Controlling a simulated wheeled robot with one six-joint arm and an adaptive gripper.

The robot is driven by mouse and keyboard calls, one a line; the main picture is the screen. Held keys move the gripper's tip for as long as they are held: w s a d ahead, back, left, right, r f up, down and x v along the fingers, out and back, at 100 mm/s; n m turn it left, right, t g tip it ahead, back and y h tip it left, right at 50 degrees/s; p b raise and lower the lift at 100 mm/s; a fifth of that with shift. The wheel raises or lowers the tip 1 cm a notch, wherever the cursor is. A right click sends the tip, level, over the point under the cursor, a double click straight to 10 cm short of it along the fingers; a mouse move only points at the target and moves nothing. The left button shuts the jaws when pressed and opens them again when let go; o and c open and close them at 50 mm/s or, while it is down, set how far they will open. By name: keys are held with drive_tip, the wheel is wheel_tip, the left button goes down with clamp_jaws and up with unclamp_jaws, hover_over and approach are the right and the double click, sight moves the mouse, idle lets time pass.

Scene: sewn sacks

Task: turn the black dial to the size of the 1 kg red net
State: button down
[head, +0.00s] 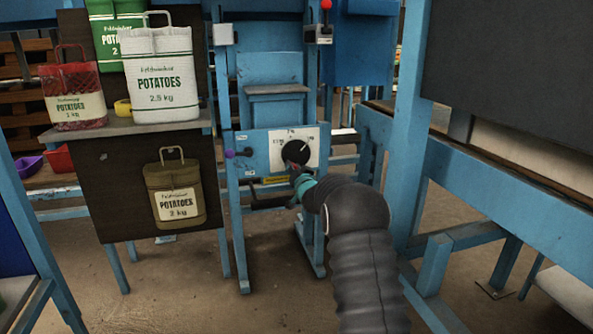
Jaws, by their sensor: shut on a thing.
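The black dial (297,149) sits on a white plate on the blue machine's front panel, in the middle of the head view. A pale pointer line on it points to the upper right. Small size marks stand around it, too small to read surely. My gripper (294,168) reaches the dial's lower edge from the front and is shut on it; the fingertips are small and partly hidden by my arm. The red net (76,82) stands on the shelf at the left. Its cream label reads POTATOES, with a small weight that looks like 1 kg.
A white 2.5 kg sack (161,80) and a green sack (112,28) are beside the net. An olive sack (175,190) hangs on the dark board below. A purple knob (230,153) is left of the dial. A blue frame (470,190) stands close at the right.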

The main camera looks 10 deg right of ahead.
drive_tip(key=shift+a+r+m, duration=0.2)
drive_tip(key=shift+m, duration=0.55)
drive_tip(key=shift+a+r+m, duration=0.2)
drive_tip(key=shift+m, duration=0.55)
drive_tip(key=c, duration=0.9)
unclamp_jaws()
drive_tip(key=shift+s+d, duration=0.1)
drive_tip(key=shift+s, duration=0.25)
drive_tip(key=s, duration=1.1)
drive_tip(key=shift+s+d+f, duration=0.15)
drive_tip(key=shift+d+f, duration=0.05)
drive_tip(key=shift+f, duration=0.05)
